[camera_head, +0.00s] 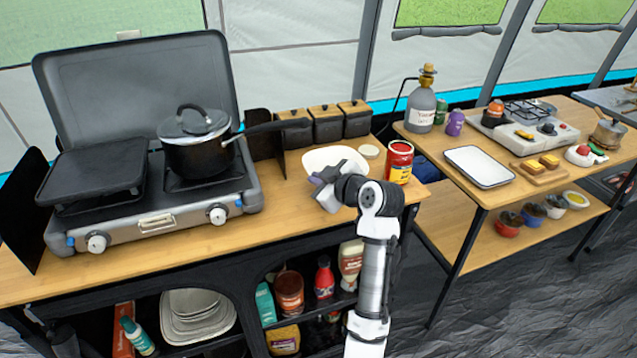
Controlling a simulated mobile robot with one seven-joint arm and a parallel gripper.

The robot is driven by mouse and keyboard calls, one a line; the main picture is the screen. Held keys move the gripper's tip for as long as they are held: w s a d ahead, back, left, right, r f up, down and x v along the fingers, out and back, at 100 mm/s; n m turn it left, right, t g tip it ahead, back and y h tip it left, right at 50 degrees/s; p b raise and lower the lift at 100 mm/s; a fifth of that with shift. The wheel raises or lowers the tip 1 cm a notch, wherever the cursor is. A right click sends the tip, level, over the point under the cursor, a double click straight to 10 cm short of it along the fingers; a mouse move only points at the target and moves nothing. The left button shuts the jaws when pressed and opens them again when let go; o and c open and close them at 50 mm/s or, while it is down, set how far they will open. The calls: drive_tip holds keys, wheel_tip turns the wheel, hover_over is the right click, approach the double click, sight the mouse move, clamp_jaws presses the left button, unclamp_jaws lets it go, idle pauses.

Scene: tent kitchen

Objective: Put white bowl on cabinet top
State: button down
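A white bowl (318,157) is on the wooden cabinet top (273,205), right of the camping stove and left of a red can. My gripper (318,188) is at the near side of the bowl, low over the cabinet top. The gripper and wrist cover the bowl's near right part. I cannot tell whether the fingers touch the bowl or hold its rim, or whether the bowl rests fully on the surface.
The red can (399,162) and a small pale lid (369,151) stand close to my wrist. Several canisters (327,123) line the back. A pot (195,150) sits on the stove (150,205), its handle reaching toward the canisters. The front cabinet top has free room.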

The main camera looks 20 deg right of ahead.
drive_tip(key=shift+f, duration=0.95)
drive_tip(key=c, duration=1.6)
unclamp_jaws()
drive_tip(key=shift+c, duration=0.2)
